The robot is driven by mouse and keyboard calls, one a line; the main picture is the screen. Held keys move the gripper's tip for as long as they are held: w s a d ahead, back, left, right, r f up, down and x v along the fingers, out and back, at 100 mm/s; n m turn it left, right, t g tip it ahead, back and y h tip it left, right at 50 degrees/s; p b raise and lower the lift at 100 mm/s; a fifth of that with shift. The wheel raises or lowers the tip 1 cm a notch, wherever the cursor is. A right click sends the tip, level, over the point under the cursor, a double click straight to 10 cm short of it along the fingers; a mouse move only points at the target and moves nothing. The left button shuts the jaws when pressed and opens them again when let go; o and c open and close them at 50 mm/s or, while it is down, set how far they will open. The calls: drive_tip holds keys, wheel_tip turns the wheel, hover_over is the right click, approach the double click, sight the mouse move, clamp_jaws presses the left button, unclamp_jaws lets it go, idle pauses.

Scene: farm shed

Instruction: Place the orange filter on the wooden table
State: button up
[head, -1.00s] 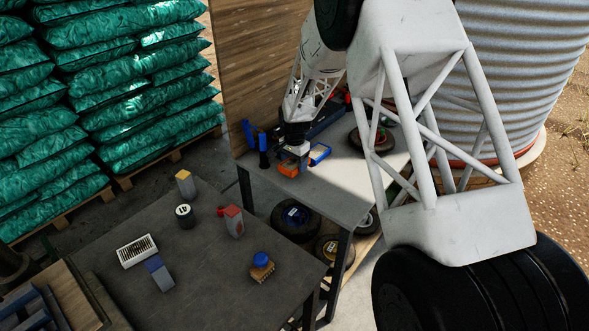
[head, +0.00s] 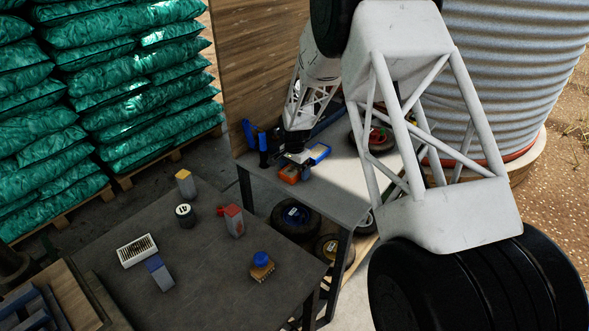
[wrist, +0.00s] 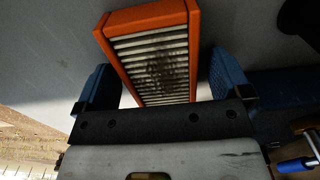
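The orange filter (head: 289,174) has an orange frame and lies on the light grey workbench (head: 345,189) near its front left corner. In the wrist view the filter (wrist: 115,58) shows grey, dirt-stained pleats. My gripper (wrist: 160,62) is open, with one blue finger on each side of the filter and narrow gaps showing between. In the head view my gripper (head: 300,159) is low over the filter and hides part of it. A dark-topped table (head: 203,262) stands in front at the left; I cannot tell whether it is wood.
A blue-framed piece (head: 319,152) lies just right of the filter. The dark table holds a white vent-like box (head: 137,250), a blue-topped brush (head: 262,266) and several small containers. Its middle has clear room.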

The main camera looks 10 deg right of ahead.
sight(295, 169)
idle(0.3)
wheel_tip(295, 169, up, 12)
idle(0.8)
drive_tip(key=shift+r, duration=0.1)
idle(0.5)
drive_tip(key=s+d+r+n+t, duration=0.1)
drive_tip(key=s+d+r+n, duration=0.15)
drive_tip(key=s+r, duration=0.85)
drive_tip(key=s+d+r+n, duration=0.2)
drive_tip(key=s+d+r, duration=0.2)
drive_tip(key=s+r, duration=0.65)
drive_tip(key=s+d+n, duration=0.1)
drive_tip(key=s+n, duration=0.1)
drive_tip(key=s, duration=1.3)
drive_tip(key=s+d+n+t, duration=0.1)
drive_tip(key=s+n, duration=0.1)
drive_tip(key=s, duration=1.3)
drive_tip(key=shift+d+f+t, duration=0.3)
drive_tip(key=shift+d, duration=0.1)
